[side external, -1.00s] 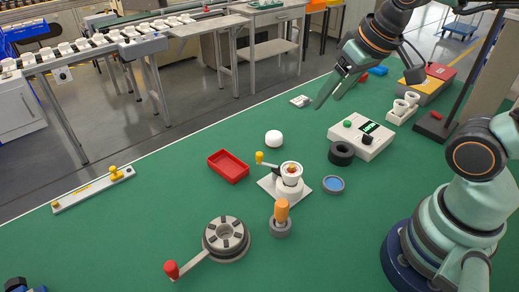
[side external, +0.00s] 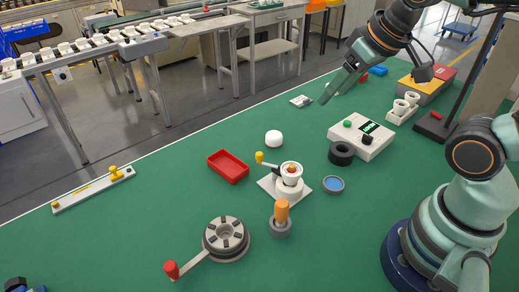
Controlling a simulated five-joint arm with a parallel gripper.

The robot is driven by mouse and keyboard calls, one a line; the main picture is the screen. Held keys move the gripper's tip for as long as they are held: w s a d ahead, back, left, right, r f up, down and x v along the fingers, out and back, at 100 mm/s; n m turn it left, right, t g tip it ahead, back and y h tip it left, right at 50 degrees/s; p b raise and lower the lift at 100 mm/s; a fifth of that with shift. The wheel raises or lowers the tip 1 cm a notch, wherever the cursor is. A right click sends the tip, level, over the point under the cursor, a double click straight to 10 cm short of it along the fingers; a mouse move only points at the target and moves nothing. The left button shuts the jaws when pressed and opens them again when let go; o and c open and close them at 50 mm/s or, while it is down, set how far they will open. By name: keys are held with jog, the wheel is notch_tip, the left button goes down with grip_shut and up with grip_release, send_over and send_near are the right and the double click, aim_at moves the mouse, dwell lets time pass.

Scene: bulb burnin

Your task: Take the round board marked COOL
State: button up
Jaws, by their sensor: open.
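No marking that reads COOL is legible in the side external view. A small round blue disc (side external: 333,185) with a grey rim lies on the green table, right of a white fixture (side external: 291,188). The fixture holds a white cup with a small orange-red thing inside and has a yellow-knobbed lever. A small pale flat item (side external: 301,101) with a dark patch lies near the table's far edge. My gripper (side external: 336,89) is open, above the far part of the table, to the right of that flat item. Nothing shows between its fingers.
A white box with a green display (side external: 361,136) and a black ring (side external: 341,153) stand right of centre. A red tray (side external: 228,166), white dome (side external: 273,138), orange-handled tool (side external: 281,218) and round grey fixture (side external: 226,239) with a red-knobbed crank are nearer. The left front table is mostly clear.

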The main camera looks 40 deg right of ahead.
jog(key=shift+c, duration=0.9)
jog(key=n+g, duration=0.6)
jog(key=n, duration=0.7)
send_over(292, 166)
notch_tip(292, 166, down, 6)
notch_tip(292, 166, down, 12)
jog(key=shift+r, duration=0.15)
jog(key=shift+s+d, duration=0.1)
grip_shut()
